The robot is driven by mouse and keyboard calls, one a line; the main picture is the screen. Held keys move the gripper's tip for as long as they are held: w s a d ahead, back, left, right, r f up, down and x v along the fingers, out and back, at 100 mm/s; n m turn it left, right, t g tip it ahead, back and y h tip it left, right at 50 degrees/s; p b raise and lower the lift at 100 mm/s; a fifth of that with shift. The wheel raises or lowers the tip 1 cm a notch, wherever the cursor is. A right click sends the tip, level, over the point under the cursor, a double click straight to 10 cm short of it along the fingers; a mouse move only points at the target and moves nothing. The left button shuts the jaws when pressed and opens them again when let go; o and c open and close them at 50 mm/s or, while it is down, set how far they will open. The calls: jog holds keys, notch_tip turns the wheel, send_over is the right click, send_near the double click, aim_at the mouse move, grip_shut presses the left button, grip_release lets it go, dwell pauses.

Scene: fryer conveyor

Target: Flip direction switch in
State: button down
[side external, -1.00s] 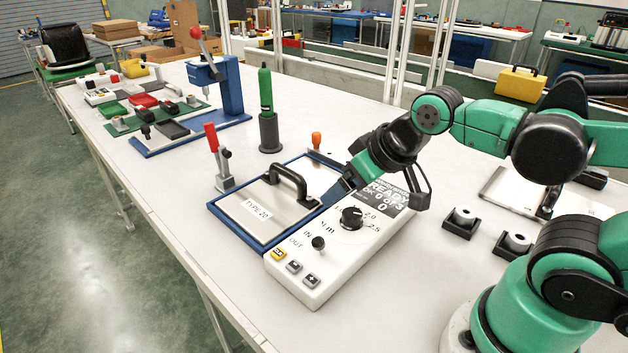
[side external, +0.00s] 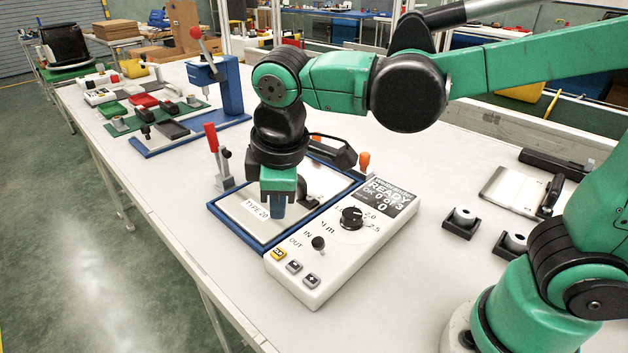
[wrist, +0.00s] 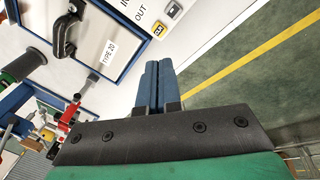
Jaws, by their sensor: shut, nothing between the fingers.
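The direction switch (side external: 318,243) is a small black toggle on the white control panel (side external: 330,285), between the IN and OUT labels. In the wrist view the panel (wrist: 150,6) shows only at the top edge with the IN and OUT lettering, and the toggle is out of frame there. My gripper (side external: 277,214) is shut and empty, pointing down above the TYPE 20 plate, to the left of the switch and apart from it. In the wrist view my gripper's blue fingers (wrist: 159,70) are pressed together.
A blue-framed metal plate (side external: 240,208) marked TYPE 20 lies beside the panel, its black handle partly behind my gripper. A black dial (side external: 351,218) and several buttons are on the panel. A red-handled clamp (side external: 214,150) stands behind left.

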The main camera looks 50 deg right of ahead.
aim_at(278, 253)
dwell(0.3)
jog(key=x, duration=0.9)
jog(key=shift+w+f, duration=0.15)
jog(key=shift+f, duration=0.15)
jog(key=shift+d+f, duration=0.1)
jog(key=shift+f, duration=0.15)
jog(key=shift+s+d+r, duration=0.25)
jog(key=shift+s+d, duration=0.4)
jog(key=shift+s, duration=0.05)
jog(key=shift+s+d+r, duration=0.25)
jog(key=shift+s+d, duration=0.35)
jog(key=shift+s, duration=0.1)
jog(key=shift+d+r+y, duration=0.15)
jog(key=shift+d+y, duration=0.2)
jog(key=shift+y, duration=0.4)
jog(key=shift+d+r+y, duration=0.15)
jog(key=shift+d+y, duration=0.2)
jog(key=shift+y, duration=0.4)
jog(key=shift+d+r+m+y, duration=0.1)
jog(key=shift+d+m+y, duration=0.25)
jog(key=shift+y, duration=0.45)
jog(key=shift+d+y, duration=0.55)
jog(key=shift+y, duration=0.55)
jog(key=shift+d, duration=0.2)
jog(key=shift+r, duration=0.15)
